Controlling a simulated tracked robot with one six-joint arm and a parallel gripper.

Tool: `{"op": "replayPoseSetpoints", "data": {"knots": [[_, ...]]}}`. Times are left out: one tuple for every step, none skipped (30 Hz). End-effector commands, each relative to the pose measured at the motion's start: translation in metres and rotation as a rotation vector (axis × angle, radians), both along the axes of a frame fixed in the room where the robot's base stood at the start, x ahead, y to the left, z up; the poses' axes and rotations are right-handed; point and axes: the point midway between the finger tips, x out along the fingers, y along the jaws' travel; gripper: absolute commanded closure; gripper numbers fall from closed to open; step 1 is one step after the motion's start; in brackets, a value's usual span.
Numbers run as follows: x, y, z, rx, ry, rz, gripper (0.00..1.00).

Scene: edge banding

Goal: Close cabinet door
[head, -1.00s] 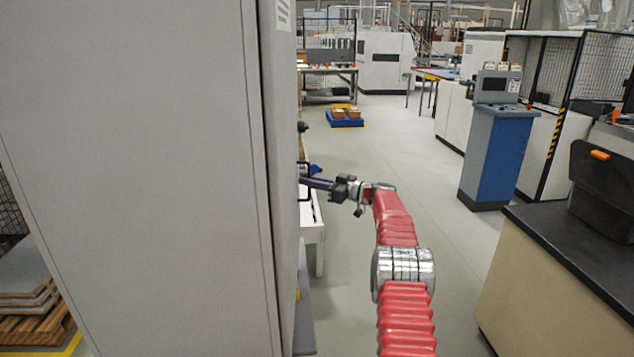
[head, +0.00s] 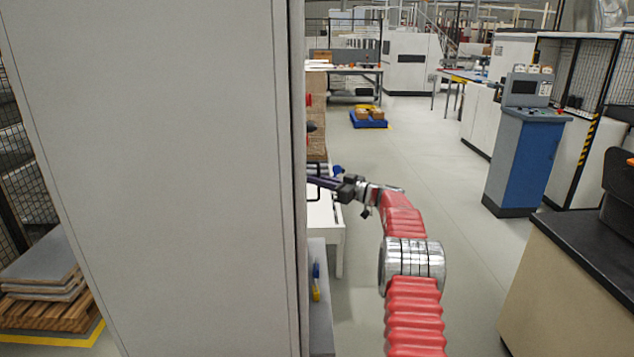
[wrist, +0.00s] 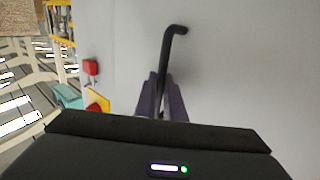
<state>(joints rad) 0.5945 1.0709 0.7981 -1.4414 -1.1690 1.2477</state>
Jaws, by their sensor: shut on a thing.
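The tall grey cabinet (head: 165,170) fills the left of the head view. Its door runs along the right side and shows almost edge-on, so I cannot tell whether a gap remains. A black bar handle (head: 317,190) stands out from the door. In the wrist view the light door face (wrist: 240,60) fills most of the picture, and the bent top of the handle (wrist: 174,42) rises from between my fingers. My gripper (wrist: 161,98) is shut on the handle; its fingertips are partly hidden behind my wrist housing. My red arm reaches forward to the handle in the head view.
A white table (head: 325,215) stands behind the handle. A blue control console (head: 525,150) and a dark-topped counter (head: 580,260) stand on the right. Stacked boards on a pallet (head: 50,280) lie left. Open floor (head: 440,170) runs down the middle.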

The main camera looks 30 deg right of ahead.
Motion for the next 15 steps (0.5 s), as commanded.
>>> {"op": "replayPoseSetpoints", "data": {"knots": [[0.0056,0.0098,0.0063,0.002,-0.008,0.005,1.00],[0.0054,0.0090,0.0062,0.002,-0.008,0.005,1.00],[0.0051,0.0080,0.0061,0.002,-0.008,0.004,0.89],[0.0049,0.0074,0.0062,0.002,-0.008,0.003,0.87],[0.0047,0.0069,0.0062,0.002,-0.008,0.003,0.85],[0.0043,0.0063,0.0062,0.002,-0.008,0.003,0.83],[0.0040,0.0061,0.0061,0.002,-0.008,0.003,0.83],[0.0039,0.0059,0.0060,0.002,-0.008,0.003,0.83],[0.0036,0.0058,0.0059,0.002,-0.008,0.003,0.83],[0.0034,0.0057,0.0057,0.002,-0.008,0.003,0.83],[0.0033,0.0056,0.0056,0.001,-0.008,0.004,0.83],[0.0031,0.0056,0.0055,0.001,-0.008,0.004,0.83],[0.0027,0.0055,0.0053,0.001,-0.008,0.004,0.83],[0.0022,0.0051,0.0051,0.002,-0.007,0.005,0.83],[0.0012,0.0045,0.0049,0.002,-0.007,0.005,0.83]]}}
